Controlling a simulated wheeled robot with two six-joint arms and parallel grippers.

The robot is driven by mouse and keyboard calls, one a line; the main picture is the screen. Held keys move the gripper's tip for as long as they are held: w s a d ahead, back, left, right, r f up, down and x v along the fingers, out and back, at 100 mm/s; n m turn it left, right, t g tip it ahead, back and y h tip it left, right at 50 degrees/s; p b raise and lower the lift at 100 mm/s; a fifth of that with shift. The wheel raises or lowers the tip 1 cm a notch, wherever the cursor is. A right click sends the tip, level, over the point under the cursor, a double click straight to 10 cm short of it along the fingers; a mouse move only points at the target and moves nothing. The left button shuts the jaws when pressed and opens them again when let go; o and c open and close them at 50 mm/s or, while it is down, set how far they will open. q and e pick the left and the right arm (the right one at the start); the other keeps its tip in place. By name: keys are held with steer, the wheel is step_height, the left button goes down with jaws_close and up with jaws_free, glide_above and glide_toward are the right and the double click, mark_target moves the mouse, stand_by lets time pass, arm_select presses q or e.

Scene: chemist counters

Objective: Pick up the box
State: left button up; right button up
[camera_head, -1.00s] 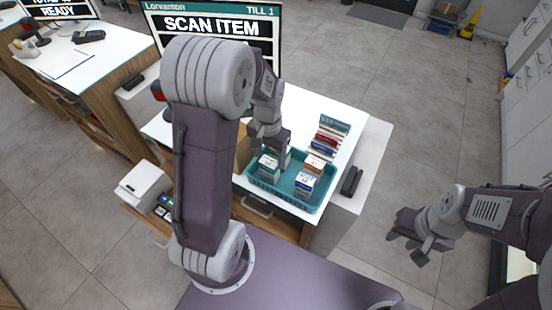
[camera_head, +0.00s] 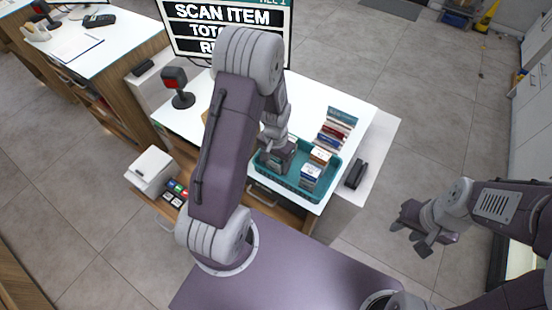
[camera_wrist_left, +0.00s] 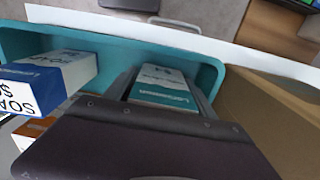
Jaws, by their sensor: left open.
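Several small boxes stand in a teal tray (camera_head: 318,206) on the white counter. A white-and-teal box (camera_wrist_left: 165,86) lies between the fingers of my left gripper (camera_wrist_left: 163,92) in the left wrist view, one finger on each side. Whether the fingers touch it is unclear. In the head view my left gripper (camera_head: 274,162) reaches down into the tray's left part and mostly hides that box. A white-and-blue box (camera_head: 310,176), marked SOAP in the left wrist view (camera_wrist_left: 50,78), and an orange-and-white box (camera_head: 320,157) stand to the right. My right gripper (camera_head: 417,232) is open and empty over the floor.
A rack of upright packets (camera_head: 337,128) stands behind the tray. A dark card reader (camera_head: 356,173) is at the right, a red-and-black scanner (camera_head: 177,88) at the left. The till screen (camera_head: 228,30) stands behind. A brown surface (camera_wrist_left: 265,125) lies close beside the tray.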

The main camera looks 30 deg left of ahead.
arm_select(q)
steer(key=c, duration=1.2)
